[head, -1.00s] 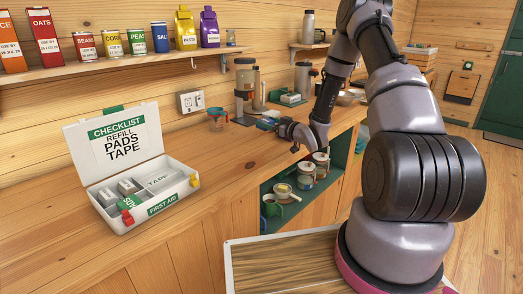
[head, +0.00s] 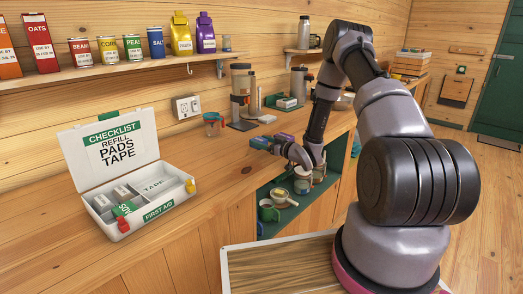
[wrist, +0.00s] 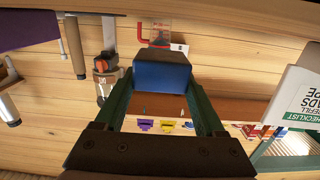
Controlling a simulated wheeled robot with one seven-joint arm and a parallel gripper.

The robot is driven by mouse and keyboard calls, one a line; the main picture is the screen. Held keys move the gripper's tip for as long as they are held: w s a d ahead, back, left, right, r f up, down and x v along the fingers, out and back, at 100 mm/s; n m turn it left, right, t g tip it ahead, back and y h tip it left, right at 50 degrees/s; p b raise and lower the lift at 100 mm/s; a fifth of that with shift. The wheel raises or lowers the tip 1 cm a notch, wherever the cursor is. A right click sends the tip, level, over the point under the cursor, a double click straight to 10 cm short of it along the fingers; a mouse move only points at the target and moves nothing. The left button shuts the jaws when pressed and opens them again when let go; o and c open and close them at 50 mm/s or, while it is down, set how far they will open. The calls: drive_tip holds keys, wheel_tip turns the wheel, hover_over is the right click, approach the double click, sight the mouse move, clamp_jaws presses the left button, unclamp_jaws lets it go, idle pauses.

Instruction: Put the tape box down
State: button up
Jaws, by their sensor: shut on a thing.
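My gripper (wrist: 163,82) is shut on a blue box (wrist: 162,76), which I take to be the tape box; no label on it is readable. In the head view my gripper (head: 268,145) holds it over the front part of the wooden counter (head: 225,165); its exact height is unclear. To the left stands the open white first aid kit (head: 163,209). Its lid reads "Checklist, refill pads, tape". A compartment marked TAPE (head: 155,185) looks empty, and the left compartments hold grey-white and green packs (head: 122,208).
An open shelf with mugs (head: 268,210) lies below the counter edge. The counter between kit and gripper is clear.

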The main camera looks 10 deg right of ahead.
drive_tip(key=shift+f, duration=1.65)
drive_tip(key=shift+f, duration=0.15)
drive_tip(key=o, duration=1.3)
